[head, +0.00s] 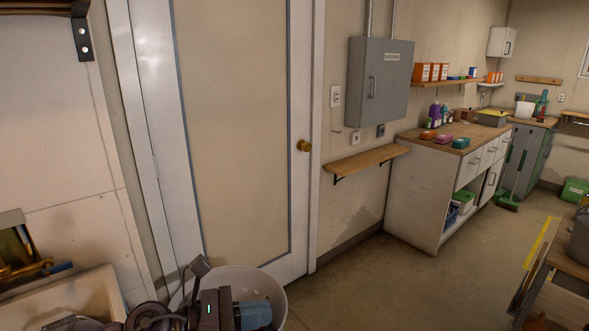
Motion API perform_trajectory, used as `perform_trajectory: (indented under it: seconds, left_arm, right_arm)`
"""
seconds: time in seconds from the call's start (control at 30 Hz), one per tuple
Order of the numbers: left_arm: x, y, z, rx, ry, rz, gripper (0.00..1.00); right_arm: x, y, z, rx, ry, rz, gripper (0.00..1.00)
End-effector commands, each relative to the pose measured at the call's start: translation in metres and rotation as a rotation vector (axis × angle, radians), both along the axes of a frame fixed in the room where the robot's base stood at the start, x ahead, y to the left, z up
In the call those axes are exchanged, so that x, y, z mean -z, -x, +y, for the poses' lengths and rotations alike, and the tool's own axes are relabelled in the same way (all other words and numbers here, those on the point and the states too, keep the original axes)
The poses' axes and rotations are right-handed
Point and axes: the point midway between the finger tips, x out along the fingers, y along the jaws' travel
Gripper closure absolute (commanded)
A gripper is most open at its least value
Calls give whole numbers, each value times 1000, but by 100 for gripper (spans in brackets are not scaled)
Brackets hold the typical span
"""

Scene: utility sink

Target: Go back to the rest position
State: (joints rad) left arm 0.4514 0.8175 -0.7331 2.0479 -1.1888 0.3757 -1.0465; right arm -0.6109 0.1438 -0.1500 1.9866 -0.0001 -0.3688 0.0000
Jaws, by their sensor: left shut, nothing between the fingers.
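My left gripper (200,268) is at the bottom of the head view, left of centre. It is shut and empty. It is in front of a white round bin (262,276), overlapping it in the picture; I cannot tell how far apart they are. A blue item (255,313) shows within the bin's outline, partly cut off by the frame. My right gripper is not in view.
A pale door (235,130) with a brass knob (304,146) stands behind the bin. A utility sink (85,297) is at the lower left. A wooden wall shelf (366,160), a white cabinet (412,205) and a table (570,262) are to the right. Open floor lies between.

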Motion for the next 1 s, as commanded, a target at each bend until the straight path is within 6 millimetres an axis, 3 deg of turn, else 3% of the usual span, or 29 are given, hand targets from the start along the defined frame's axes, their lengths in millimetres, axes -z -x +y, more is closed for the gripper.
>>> perform_trajectory:
  seconds: [0.17,0.37,0.53,0.67,0.8,0.97,1.0]
  left_arm:
    - [-24,-5,12,-262,420,332,100]
    - [-21,-14,59,-563,869,723,100]
    - [11,-7,112,-832,1242,1049,100]
    - [48,15,151,-1049,1521,1282,100]
    - [93,55,186,-1300,1818,1507,100]
    - [134,111,208,-1567,2103,1694,100]
    - [141,123,210,1563,-2076,-1661,100]
  right_arm:
    - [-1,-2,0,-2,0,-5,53]
    - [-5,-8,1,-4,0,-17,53]
    - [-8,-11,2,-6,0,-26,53]
    - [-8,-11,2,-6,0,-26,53]
    - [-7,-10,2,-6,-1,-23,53]
    - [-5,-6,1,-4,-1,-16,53]
    - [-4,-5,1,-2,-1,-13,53]
